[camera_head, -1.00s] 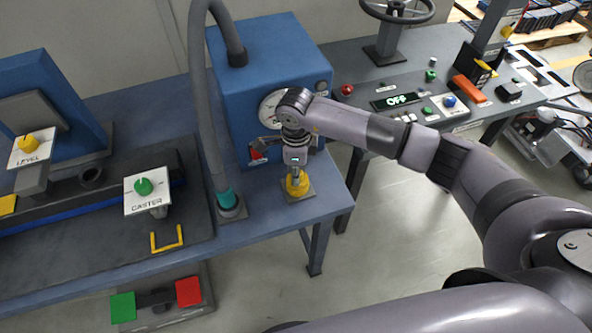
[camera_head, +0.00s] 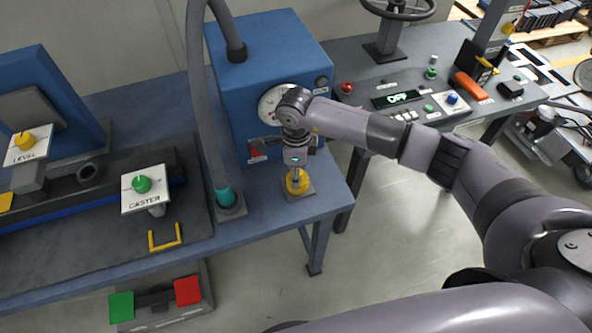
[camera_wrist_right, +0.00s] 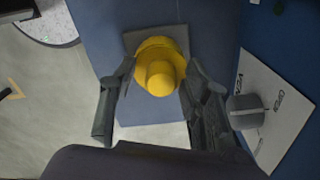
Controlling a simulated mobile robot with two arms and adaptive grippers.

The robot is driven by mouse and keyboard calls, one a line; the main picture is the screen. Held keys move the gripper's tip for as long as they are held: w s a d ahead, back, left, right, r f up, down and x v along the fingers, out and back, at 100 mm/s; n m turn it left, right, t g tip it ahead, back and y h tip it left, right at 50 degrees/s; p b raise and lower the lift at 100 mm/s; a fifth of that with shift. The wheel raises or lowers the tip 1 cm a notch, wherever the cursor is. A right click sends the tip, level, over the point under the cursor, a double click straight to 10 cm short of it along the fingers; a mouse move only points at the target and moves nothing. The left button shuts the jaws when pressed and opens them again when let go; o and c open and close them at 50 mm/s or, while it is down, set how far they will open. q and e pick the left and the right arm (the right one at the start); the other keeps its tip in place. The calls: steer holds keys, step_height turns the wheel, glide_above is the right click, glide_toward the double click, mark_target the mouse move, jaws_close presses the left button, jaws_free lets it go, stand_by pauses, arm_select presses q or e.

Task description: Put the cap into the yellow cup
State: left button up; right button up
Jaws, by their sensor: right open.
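The yellow cup (camera_head: 299,187) stands on a dark square plate at the front right corner of the blue bench. My right gripper (camera_head: 296,169) points down just above it. In the right wrist view the open fingers of the gripper (camera_wrist_right: 160,68) are on either side of a round yellow shape (camera_wrist_right: 160,75), with a narrower yellow cylinder rising from its middle. I cannot tell whether that cylinder is a separate cap or part of the cup. No other cap can be clearly made out. My left gripper is not in view.
A blue machine (camera_head: 265,60) with a dial stands close behind the gripper. A grey hose (camera_head: 197,100) rises to its left. In the right wrist view a white labelled plate (camera_wrist_right: 262,100) with a grey knob is near the right finger. Open floor lies in front of the bench.

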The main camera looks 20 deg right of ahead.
steer(key=shift+r, duration=0.1)
step_height(320, 180, up, 12)
stand_by(0.6)
steer(key=shift+a, duration=0.1)
stand_by(0.3)
